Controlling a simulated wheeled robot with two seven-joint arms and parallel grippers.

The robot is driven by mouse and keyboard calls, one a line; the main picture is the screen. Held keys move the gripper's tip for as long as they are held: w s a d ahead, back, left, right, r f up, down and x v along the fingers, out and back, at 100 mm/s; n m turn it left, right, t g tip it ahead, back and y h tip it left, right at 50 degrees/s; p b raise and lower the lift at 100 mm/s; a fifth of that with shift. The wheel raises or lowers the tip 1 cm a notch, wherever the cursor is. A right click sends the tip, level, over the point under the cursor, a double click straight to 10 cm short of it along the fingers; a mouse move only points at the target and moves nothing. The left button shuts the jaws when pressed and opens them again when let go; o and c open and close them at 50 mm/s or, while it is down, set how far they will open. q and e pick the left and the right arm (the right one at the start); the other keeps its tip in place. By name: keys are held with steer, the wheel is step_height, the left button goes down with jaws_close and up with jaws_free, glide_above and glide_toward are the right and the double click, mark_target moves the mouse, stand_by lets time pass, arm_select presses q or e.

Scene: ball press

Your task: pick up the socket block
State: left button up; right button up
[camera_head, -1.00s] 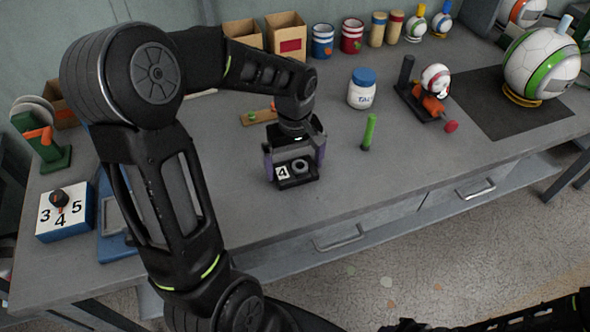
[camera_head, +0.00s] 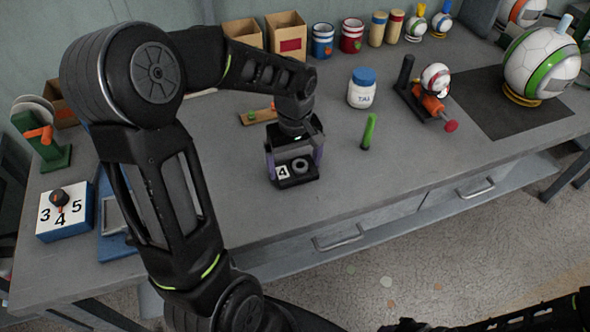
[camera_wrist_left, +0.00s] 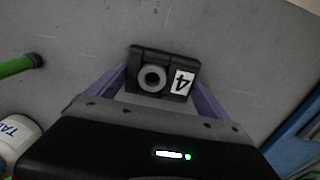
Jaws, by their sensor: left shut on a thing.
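The socket block (camera_head: 297,181) is a small black block with a grey ring and a white label reading 4. It sits at or just above the table top, in the middle of the head view. My left gripper (camera_head: 295,160) comes down over it from above, its purple fingers on either side, shut on the block. In the left wrist view the socket block (camera_wrist_left: 162,73) lies between the two purple fingers of the left gripper (camera_wrist_left: 160,88). Whether the block touches the table is hard to tell. My right gripper is not clearly seen.
A blue box with numbers (camera_head: 64,212) is at the left. A small wooden piece (camera_head: 257,116) lies behind the gripper. The table front right of the block is clear.

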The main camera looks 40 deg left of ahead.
mark_target(295, 165)
arm_select(q)
steer(key=c, duration=0.4)
steer(key=shift+r, duration=0.1)
step_height(295, 165, up, 10)
stand_by(0.4)
stand_by(0.5)
